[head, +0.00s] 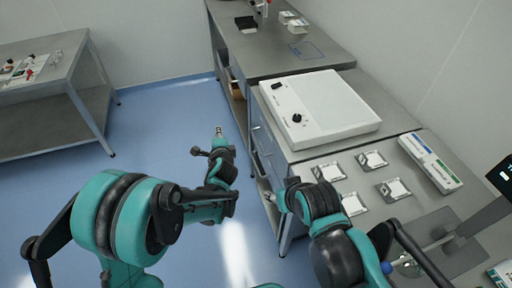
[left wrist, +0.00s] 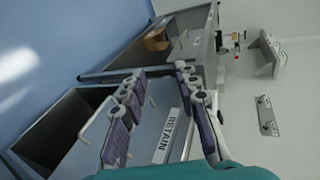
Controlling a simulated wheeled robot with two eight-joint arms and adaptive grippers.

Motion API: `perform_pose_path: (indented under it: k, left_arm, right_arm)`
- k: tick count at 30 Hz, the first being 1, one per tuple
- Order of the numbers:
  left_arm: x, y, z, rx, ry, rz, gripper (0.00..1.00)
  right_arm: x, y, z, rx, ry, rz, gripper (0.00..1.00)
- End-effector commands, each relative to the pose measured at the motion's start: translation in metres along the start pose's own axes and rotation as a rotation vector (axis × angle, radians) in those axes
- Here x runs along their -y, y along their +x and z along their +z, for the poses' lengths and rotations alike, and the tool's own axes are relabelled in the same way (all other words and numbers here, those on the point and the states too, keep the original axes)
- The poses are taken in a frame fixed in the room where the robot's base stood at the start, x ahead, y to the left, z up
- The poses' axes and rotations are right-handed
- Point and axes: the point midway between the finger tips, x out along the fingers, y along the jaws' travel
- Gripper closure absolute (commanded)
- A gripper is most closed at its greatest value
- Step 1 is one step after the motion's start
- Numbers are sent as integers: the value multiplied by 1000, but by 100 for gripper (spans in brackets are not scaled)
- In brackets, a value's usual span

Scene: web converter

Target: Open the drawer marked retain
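The drawer marked RETAIN (left wrist: 165,140) shows in the left wrist view as a grey front with a white label, seen between my left gripper's fingers and partly hidden by them. A pale bar handle (left wrist: 97,118) is left of the label, beside the left finger. My left gripper (left wrist: 160,72) is open and empty; no contact with the handle is visible. In the head view my left gripper (head: 208,142) is left of the cabinet's drawer fronts (head: 262,145), where no label is readable. My right gripper (head: 270,196) is low by the bench's front edge, its fingers unclear.
A white device with a black knob (head: 318,108) stands on the bench above the drawers. Several sample packets (head: 372,160) and a white-green box (head: 430,162) lie on the bench. A side table (head: 45,82) is at far left. Blue floor (head: 165,130) between is clear.

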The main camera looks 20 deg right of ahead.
Motion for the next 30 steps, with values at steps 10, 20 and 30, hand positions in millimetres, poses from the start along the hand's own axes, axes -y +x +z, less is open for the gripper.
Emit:
perform_pose_path:
  k: [10,20,30]
  left_arm:
    - [-96,47,-126,-122,488,-201,69]
    - [-108,72,-146,-135,560,-235,69]
    - [-99,119,-155,-135,558,-233,69]
  right_arm:
    - [0,18,12,0,0,0,53]
    - [0,26,18,0,0,0,53]
    - [0,38,27,0,0,0,53]
